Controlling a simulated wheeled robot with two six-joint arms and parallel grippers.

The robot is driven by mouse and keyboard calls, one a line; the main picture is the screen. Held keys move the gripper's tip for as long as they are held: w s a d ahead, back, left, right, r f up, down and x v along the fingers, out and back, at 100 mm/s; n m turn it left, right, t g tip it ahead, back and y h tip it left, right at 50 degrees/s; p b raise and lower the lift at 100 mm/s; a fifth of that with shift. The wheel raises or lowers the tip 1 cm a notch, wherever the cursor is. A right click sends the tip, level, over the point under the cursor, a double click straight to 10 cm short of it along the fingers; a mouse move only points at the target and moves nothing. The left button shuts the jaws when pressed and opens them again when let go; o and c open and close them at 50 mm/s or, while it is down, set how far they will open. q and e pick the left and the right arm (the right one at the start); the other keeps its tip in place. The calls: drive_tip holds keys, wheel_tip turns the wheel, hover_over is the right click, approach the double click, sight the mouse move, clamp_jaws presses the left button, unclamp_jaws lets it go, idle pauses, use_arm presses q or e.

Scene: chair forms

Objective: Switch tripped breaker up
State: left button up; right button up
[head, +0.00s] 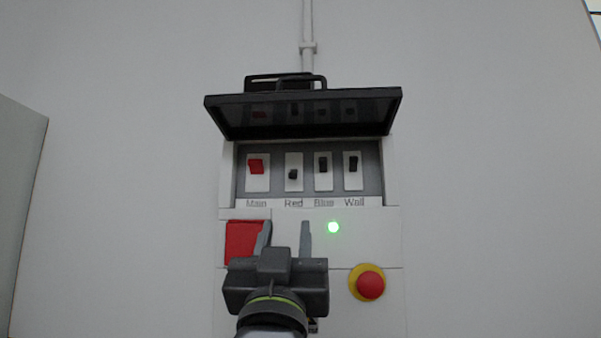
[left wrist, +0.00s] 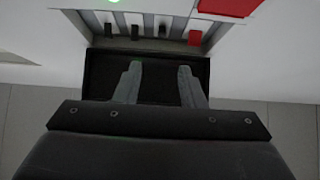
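The breaker box (head: 392,170) on the wall has four-labelled... its row of switches reads Main, Red, Blue and Wall. The Red breaker switch (head: 293,174) sits lower than the black Blue switch (head: 323,165) and Wall switch (head: 353,163). The red Main switch (head: 256,166) is at the left end. The switches also show upside down in the left wrist view, the red Main one (left wrist: 195,38) at right. My left gripper (head: 284,238) is open and empty, in front of the panel below the switch row. My right gripper is not in view.
The dark lid (head: 300,112) is raised above the switches and juts out. Below the row are a red square (head: 241,243), a lit green lamp (head: 333,227) and a red stop button (head: 370,285) on yellow. The wall at both sides is clear.

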use_arm(q)
drive_tip(key=p, duration=0.3)
approach(292, 176)
drive_tip(key=p+x, duration=0.5)
drive_tip(key=x, duration=0.2)
drive_tip(key=shift+r, duration=0.25)
drive_tip(key=shift+p+x, duration=0.45)
drive_tip(key=shift+x, duration=0.4)
drive_tip(key=shift+w+f, duration=0.1)
drive_tip(key=shift+w, duration=0.05)
drive_tip(key=shift+c, duration=0.2)
drive_tip(key=c, duration=0.7)
clamp_jaws()
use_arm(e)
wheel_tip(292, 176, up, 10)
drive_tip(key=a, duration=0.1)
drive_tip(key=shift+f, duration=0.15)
